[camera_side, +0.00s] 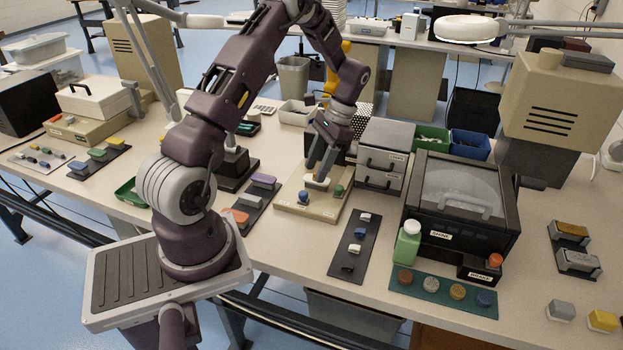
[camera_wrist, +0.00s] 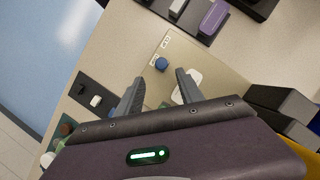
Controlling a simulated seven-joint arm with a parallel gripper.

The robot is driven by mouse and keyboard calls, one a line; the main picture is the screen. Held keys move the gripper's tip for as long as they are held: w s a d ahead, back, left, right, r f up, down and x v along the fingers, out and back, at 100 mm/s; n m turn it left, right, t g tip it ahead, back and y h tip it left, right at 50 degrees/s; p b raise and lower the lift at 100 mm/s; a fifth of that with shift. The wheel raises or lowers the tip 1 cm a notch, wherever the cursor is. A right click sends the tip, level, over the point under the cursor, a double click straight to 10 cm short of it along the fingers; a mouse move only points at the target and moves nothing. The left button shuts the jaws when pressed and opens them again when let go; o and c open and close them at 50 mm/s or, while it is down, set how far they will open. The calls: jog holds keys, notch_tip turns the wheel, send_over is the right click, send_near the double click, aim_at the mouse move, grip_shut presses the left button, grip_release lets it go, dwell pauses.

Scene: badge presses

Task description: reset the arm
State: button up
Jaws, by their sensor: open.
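My gripper (camera_side: 318,172) is over the beige board (camera_side: 310,210), with its fingers pointing down close to a white piece (camera_side: 317,184) on that board. In the wrist view my gripper (camera_wrist: 159,76) has its two fingers apart, with nothing seen held between them. A blue knob (camera_side: 303,197) and a green knob (camera_side: 338,190) stand on the board. The blue knob also shows in the wrist view (camera_wrist: 161,63), beyond the fingertips, and the white piece (camera_wrist: 190,82) is partly behind the right finger. I cannot tell whether a finger touches the white piece.
Grey drawers (camera_side: 383,155) stand right of the board, close to my gripper. A black machine with a clear lid (camera_side: 460,205) stands farther right. A dark strip with small blocks (camera_side: 354,247) lies in front. A dark tray with purple and orange pieces (camera_side: 250,202) lies left.

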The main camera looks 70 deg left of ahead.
jog(key=shift+r, duration=0.15)
jog(key=s+d+r+t+y, duration=0.1)
jog(key=d+r+t, duration=0.1)
jog(key=d+r, duration=0.6)
jog(key=s+d+r+t, duration=0.1)
jog(key=d+r+t, duration=0.3)
jog(key=r, duration=0.6)
jog(key=s+d+r+t+h, duration=0.1)
jog(key=s+d+r+t, duration=0.3)
jog(key=s+d, duration=0.8)
jog(key=shift+s+d, duration=0.2)
jog(key=shift+s, duration=1)
